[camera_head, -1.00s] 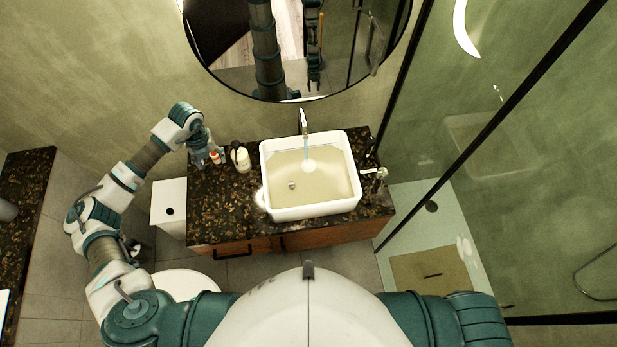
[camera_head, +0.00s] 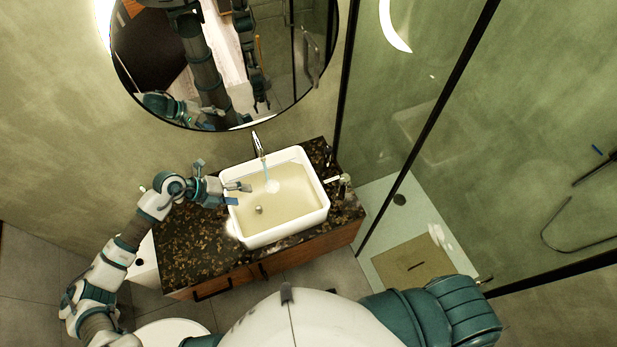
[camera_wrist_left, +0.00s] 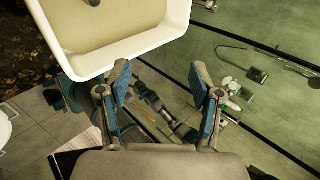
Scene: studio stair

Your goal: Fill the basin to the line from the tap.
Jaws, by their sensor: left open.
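The white rectangular basin (camera_head: 277,235) sits on the counter and holds pale yellowish water (camera_head: 285,207). A round drain fitting shows on its floor. The chrome tap (camera_head: 257,146) stands at its back edge, and a bluish stream (camera_head: 266,174) runs from it into the water. I cannot make out a fill line. My left gripper (camera_head: 240,194) is open and empty at the basin's left rim. In the left wrist view, the open fingers (camera_wrist_left: 160,76) lie near the basin's white rim (camera_wrist_left: 135,52); I cannot tell whether they touch it.
The dark speckled counter (camera_head: 190,243) has free room left of the basin. A small pale-handled object (camera_head: 341,181) stands right of the basin. A round mirror (camera_head: 270,90) hangs behind. A glass shower screen (camera_head: 425,140) bounds the right side.

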